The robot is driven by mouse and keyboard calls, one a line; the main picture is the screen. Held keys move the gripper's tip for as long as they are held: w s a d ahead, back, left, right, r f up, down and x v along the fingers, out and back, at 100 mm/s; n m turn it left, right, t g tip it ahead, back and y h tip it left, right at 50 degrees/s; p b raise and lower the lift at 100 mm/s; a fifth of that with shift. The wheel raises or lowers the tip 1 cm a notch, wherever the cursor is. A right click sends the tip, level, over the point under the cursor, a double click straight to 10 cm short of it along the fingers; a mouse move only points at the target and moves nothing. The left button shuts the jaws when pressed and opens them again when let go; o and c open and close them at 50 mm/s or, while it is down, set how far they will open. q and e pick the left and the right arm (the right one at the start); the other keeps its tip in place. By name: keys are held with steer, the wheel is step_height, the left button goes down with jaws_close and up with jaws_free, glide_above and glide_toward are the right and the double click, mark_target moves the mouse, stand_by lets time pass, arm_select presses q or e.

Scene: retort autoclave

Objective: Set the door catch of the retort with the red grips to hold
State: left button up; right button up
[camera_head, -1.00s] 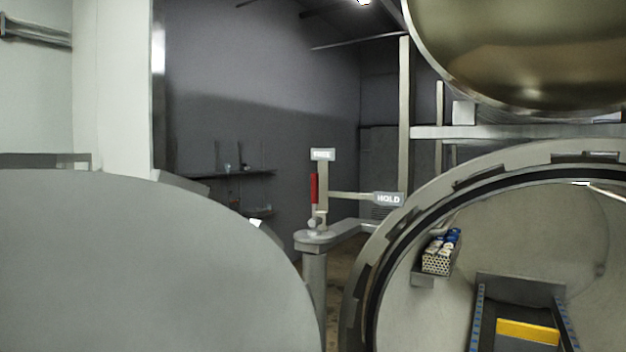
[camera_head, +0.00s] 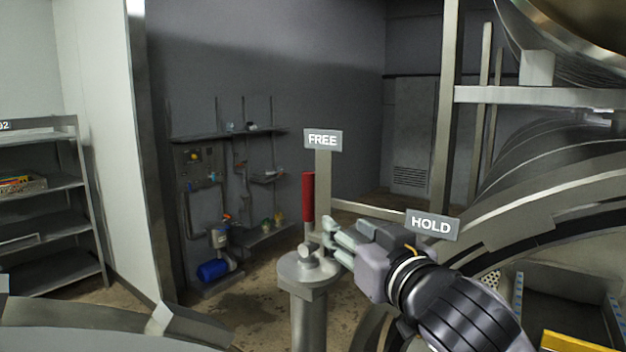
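The door catch stands on a round grey post (camera_head: 308,268) between the open door and the retort mouth. Its lever has a red grip (camera_head: 308,197) and points straight up, beside the upright with the FREE sign (camera_head: 322,140). The HOLD sign (camera_head: 431,224) is to the right, on a sideways arm. My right gripper (camera_head: 337,242) comes in from the lower right, its fingers close to the lever's foot, right of and below the red grip. Whether the fingers touch the catch I cannot tell; they look spread apart. My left gripper is not in view.
The round retort mouth (camera_head: 530,220) with its thick rim is at the right. The door's edge (camera_head: 100,338) shows at the bottom left. A shelf rack (camera_head: 40,195) stands at the far left. Pipes and a blue pump (camera_head: 213,270) are on the back wall.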

mark_target(310, 196)
steer(key=p+x, duration=0.1)
steer(key=x, duration=0.3)
steer(key=r+p+x, duration=0.1)
steer(key=p+x, duration=0.1)
steer(key=x, duration=0.2)
steer(key=a+p+x, duration=0.1)
steer(key=p+x, duration=0.1)
steer(key=x, duration=0.2)
steer(key=shift+w+a+r, duration=0.1)
steer(key=shift+w+r, duration=0.15)
steer(key=shift+r, duration=0.1)
steer(key=shift+p+x, duration=0.6)
steer(key=shift+x, duration=0.4)
steer(key=shift+w+a+f, duration=0.15)
steer(key=shift+w+a, duration=0.15)
steer(key=shift+w, duration=0.3)
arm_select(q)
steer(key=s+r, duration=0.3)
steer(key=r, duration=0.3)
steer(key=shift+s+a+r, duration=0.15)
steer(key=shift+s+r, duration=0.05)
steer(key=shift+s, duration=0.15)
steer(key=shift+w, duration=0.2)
arm_select(e)
jaws_close()
